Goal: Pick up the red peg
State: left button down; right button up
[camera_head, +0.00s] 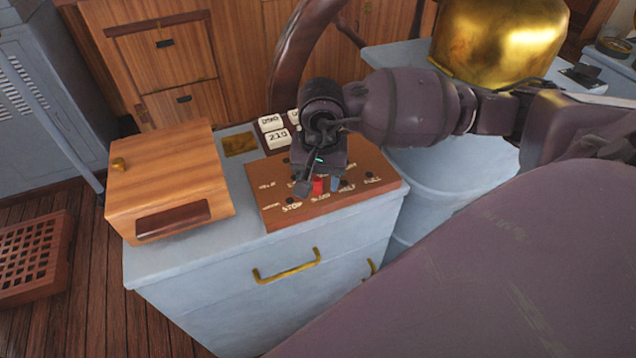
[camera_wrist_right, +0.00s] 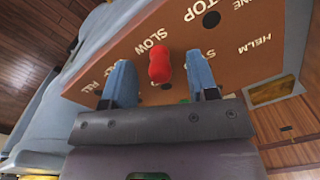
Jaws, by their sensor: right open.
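The red peg (camera_head: 318,185) stands in a wooden board (camera_head: 272,212) with lettered holes, on top of a pale blue cabinet. In the right wrist view the red peg (camera_wrist_right: 160,67) shows near the word SLOW. My right gripper (camera_head: 320,185) is over the board. Its two blue-grey fingers (camera_wrist_right: 162,85) are apart, one on each side of the peg, with visible gaps between them and the peg. The peg's lower end and the hole under it are hard to make out. My left gripper does not show.
A wooden box (camera_head: 165,175) with a brass knob stands left of the board. White number blocks (camera_head: 278,139) and a brass plate (camera_head: 240,144) lie behind it. A ship's wheel (camera_head: 290,60) rises at the back. The cabinet top (camera_head: 243,222) is bare between box and board.

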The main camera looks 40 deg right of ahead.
jog(key=shift+f, duration=0.75)
jog(key=shift+c, duration=0.2)
jog(key=c, duration=1)
jog(key=shift+o, duration=0.2)
jog(key=shift+r, duration=0.15)
